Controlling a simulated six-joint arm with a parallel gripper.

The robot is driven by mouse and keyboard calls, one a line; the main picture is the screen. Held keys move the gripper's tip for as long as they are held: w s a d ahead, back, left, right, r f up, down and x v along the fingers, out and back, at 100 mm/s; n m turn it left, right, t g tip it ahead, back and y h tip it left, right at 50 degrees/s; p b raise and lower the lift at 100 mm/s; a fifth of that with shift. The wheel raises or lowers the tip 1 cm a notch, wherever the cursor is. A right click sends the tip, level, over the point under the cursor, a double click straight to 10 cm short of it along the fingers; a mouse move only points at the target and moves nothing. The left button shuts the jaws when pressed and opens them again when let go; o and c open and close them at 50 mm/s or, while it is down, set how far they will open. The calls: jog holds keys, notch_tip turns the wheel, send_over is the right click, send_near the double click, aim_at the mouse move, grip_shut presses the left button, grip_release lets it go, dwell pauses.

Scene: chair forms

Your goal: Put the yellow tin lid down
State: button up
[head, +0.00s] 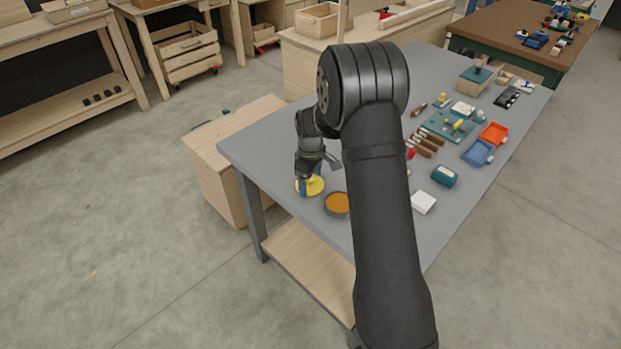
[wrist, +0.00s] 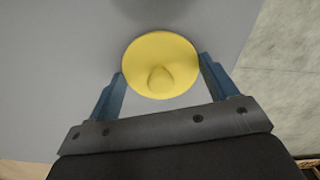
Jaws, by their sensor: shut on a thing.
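The knob faces the camera. In the head view my gripper (head: 308,184) is at the near left end of the grey table (head: 262,135), and the lid is low over or on the top; I cannot tell whether it touches.
A white block (head: 423,202) and a dark teal object (head: 444,176) lie farther right. Orange (head: 494,133) and blue (head: 478,153) trays and several tools fill the far half. The table's left edge is close to the lid. My arm hides part of the table's middle.

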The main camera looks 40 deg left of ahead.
jog(key=o, duration=0.9)
jog(key=shift+o, duration=0.2)
notch_tip(320, 180, up, 12)
notch_tip(320, 180, down, 12)
jog(key=shift+f, duration=0.1)
jog(key=shift+r, duration=1.95)
jog(key=shift+f, duration=0.1)
